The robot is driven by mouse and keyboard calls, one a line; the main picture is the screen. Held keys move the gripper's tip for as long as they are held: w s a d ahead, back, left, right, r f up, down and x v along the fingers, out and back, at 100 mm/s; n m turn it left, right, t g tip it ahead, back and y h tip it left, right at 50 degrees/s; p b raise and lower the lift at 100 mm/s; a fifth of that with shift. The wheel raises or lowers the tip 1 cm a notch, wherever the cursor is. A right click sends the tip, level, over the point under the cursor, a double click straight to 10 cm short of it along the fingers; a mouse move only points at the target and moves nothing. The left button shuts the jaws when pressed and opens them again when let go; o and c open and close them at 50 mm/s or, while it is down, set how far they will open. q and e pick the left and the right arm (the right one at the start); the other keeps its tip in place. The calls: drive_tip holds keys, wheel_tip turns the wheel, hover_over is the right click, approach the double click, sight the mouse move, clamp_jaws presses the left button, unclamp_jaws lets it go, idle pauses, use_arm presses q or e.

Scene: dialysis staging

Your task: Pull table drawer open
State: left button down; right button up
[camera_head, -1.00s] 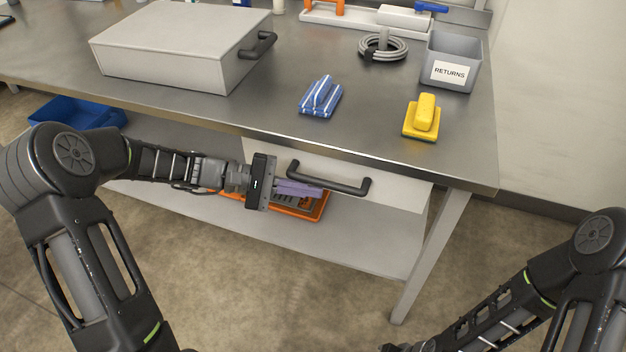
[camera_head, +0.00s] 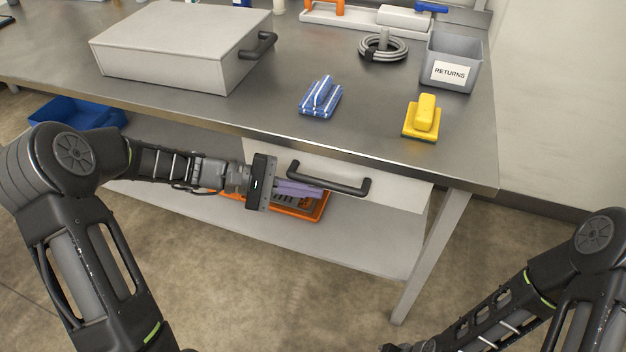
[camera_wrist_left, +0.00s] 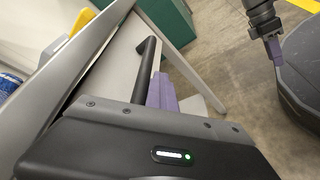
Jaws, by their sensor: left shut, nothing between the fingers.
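The table drawer (camera_head: 400,188) is a pale front panel under the tabletop's front edge, and it looks closed. Its black bar handle (camera_head: 335,184) runs along the front; it also shows in the left wrist view (camera_wrist_left: 146,62). My left gripper (camera_head: 312,191) has its purple fingers shut and empty, just below the handle's left part in the head view. In the wrist view the fingers (camera_wrist_left: 163,92) lie alongside the bar; I cannot tell whether they touch it. My right gripper (camera_wrist_left: 274,48) shows small in the wrist view, its jaw state unclear.
On the metal tabletop (camera_head: 370,110) are a grey case (camera_head: 165,60), a blue striped object (camera_head: 320,98), a yellow object (camera_head: 422,118), a coiled cable (camera_head: 383,48) and a grey returns bin (camera_head: 452,65). An orange tray (camera_head: 315,212) sits on the lower shelf (camera_head: 350,245). The floor in front is clear.

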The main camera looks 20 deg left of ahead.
use_arm(q)
drive_tip(key=c, duration=2.2)
unclamp_jaws()
drive_tip(key=r, duration=0.1)
drive_tip(key=w+r, duration=0.1)
drive_tip(key=r, duration=0.1)
drive_tip(key=shift+w+d, duration=0.25)
drive_tip(key=shift+d, duration=0.15)
drive_tip(key=c, duration=2)
unclamp_jaws()
drive_tip(key=shift+o, duration=0.6)
drive_tip(key=shift+s+a+f, duration=0.25)
drive_tip(key=shift+s+f, duration=0.35)
drive_tip(key=shift+f, duration=0.35)
drive_tip(key=o, duration=0.3)
drive_tip(key=shift+a, duration=0.25)
drive_tip(key=shift+o, duration=1.1)
drive_tip(key=shift+p+v, duration=0.55)
drive_tip(key=shift+v, duration=1.4)
drive_tip(key=v, duration=0.3)
drive_tip(key=f+p+v, duration=0.1)
drive_tip(key=shift+s+a+r, duration=0.1)
drive_tip(key=shift+s+a, duration=0.25)
drive_tip(key=shift+a, duration=0.05)
